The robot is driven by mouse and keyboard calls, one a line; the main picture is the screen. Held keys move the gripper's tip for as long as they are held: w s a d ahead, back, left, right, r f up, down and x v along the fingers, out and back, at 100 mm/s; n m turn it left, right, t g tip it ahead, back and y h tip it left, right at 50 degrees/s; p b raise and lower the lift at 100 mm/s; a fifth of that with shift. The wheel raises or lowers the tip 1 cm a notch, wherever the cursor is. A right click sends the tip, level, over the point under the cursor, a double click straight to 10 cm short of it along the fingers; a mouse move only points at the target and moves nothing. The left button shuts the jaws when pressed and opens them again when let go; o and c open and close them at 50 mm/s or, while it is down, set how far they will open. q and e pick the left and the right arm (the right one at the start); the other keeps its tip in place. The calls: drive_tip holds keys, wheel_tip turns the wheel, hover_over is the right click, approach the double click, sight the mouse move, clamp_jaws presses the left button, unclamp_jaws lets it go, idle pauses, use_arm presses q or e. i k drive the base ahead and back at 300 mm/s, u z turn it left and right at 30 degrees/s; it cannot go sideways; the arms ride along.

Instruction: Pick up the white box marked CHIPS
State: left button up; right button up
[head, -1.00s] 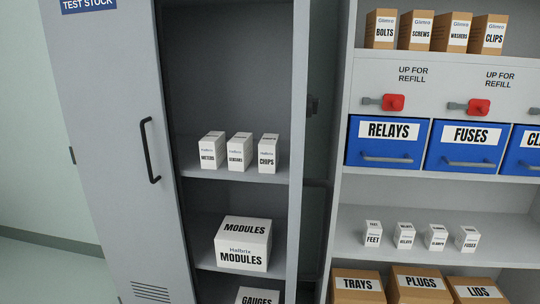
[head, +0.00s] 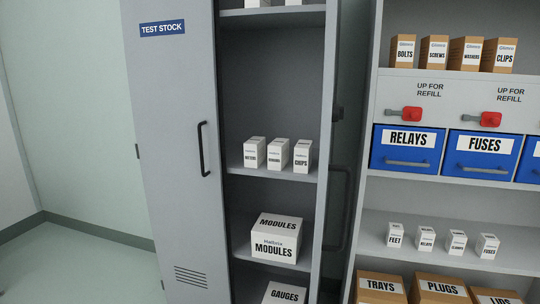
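The white box marked CHIPS (head: 302,157) stands upright on a middle shelf of the open grey cabinet, at the right end of a row of three small white boxes. A white box marked SENSORS or similar (head: 277,154) stands just left of it, and another small white box (head: 254,153) stands at the left end; their small labels are hard to read. Neither of my grippers shows in the head view.
The grey cabinet door (head: 175,150), marked TEST STOCK, is at the left of the shelves. A white MODULES box (head: 276,247) stands on the shelf below. Right of the cabinet, a rack holds blue RELAYS (head: 407,160) and FUSES bins (head: 483,165), brown boxes and small white boxes.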

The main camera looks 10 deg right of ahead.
sight(303, 150)
drive_tip(key=u, duration=0.65)
drive_tip(key=i, duration=0.95)
drive_tip(key=u, duration=0.2)
